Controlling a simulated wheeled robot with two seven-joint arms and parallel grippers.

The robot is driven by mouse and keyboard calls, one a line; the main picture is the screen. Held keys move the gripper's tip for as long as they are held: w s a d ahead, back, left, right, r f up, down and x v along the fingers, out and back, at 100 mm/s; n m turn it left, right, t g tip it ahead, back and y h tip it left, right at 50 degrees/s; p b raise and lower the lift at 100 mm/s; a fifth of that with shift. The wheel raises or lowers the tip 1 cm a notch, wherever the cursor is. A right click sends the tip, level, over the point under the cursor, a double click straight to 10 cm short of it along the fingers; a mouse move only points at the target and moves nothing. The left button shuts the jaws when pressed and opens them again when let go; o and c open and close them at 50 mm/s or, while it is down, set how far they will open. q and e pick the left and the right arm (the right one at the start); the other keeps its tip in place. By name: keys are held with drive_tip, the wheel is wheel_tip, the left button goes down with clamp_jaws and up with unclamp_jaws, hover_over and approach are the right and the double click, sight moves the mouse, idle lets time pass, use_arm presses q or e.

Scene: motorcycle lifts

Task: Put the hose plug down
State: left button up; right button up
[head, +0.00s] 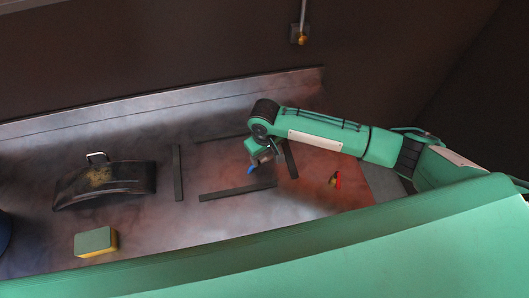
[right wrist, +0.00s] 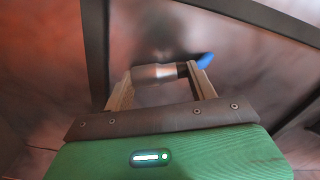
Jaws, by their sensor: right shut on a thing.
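The hose plug (right wrist: 155,73) is a silver cylinder with a dark band and a blue end. My right gripper (right wrist: 160,76) is shut on it, one finger at each end of the silver part. In the head view my right gripper (head: 263,157) is over the bench, between dark strips, and the plug's blue end (head: 251,170) shows below it. The rest of the plug is mostly hidden there by the gripper. I cannot tell whether the plug touches the bench. My left gripper is not in view.
Dark strips (head: 237,191) frame part of the metal bench (head: 150,226). A black curved part (head: 132,181) and a green-yellow sponge (head: 94,241) lie to the left. A small red-yellow item (head: 336,181) lies to the right. A fitting (head: 299,35) is on the back wall.

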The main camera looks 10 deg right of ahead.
sight(265, 156)
drive_tip(key=shift+f, duration=0.25)
drive_tip(key=o, duration=1)
wheel_tip(265, 156, up, 13)
drive_tip(key=b, duration=0.3)
drive_tip(key=shift+r, duration=0.15)
drive_tip(key=shift+s, duration=0.1)
